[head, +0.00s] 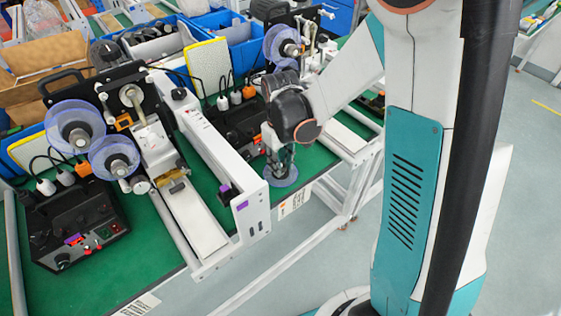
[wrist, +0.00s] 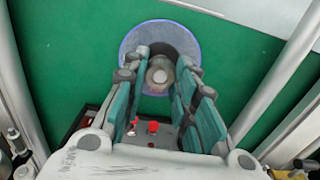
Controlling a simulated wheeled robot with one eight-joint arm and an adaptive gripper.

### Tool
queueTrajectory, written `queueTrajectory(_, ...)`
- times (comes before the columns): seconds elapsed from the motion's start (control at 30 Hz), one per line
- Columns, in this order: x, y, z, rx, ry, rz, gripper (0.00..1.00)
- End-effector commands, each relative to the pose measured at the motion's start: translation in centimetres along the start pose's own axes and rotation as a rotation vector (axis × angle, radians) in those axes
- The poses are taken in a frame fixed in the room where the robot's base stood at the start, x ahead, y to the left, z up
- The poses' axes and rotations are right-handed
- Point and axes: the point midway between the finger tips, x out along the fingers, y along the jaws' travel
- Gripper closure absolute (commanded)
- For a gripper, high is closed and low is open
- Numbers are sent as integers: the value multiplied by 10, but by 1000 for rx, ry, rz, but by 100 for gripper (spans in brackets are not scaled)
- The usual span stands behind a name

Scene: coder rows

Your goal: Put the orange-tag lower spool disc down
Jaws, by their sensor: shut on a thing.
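A translucent blue-rimmed spool disc (head: 283,182) is at the green bench top, near its front edge, in the head view. My gripper (head: 281,160) points down above it and is shut on its grey central hub. In the wrist view the disc (wrist: 136,38) lies flat to the view over green, and the hub sits between the two fingers of my gripper (wrist: 161,72). I cannot tell whether the disc touches the bench or hangs just above it. No orange tag shows on this disc.
A coder machine (head: 160,150) with two blue spool discs (head: 75,120) (head: 105,158) stands at the left. A white rail (head: 215,150) is close left of my gripper. A control box (head: 75,225) is at front left. The bench's metal front frame (head: 325,190) is just right.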

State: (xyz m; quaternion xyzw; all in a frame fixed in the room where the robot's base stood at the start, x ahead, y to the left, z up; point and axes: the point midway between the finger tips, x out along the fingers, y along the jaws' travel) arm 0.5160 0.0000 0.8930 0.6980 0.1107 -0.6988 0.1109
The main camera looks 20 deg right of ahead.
Motion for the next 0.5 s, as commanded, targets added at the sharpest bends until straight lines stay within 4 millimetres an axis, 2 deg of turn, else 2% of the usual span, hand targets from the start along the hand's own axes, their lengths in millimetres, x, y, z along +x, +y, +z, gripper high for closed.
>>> queueTrajectory(0.03,1,0,0,0,0,0,67)
queueTrajectory(0.1,0,0,0,0,0,0,54)
queueTrajectory(0.5,-4,0,0,0,0,0,54)
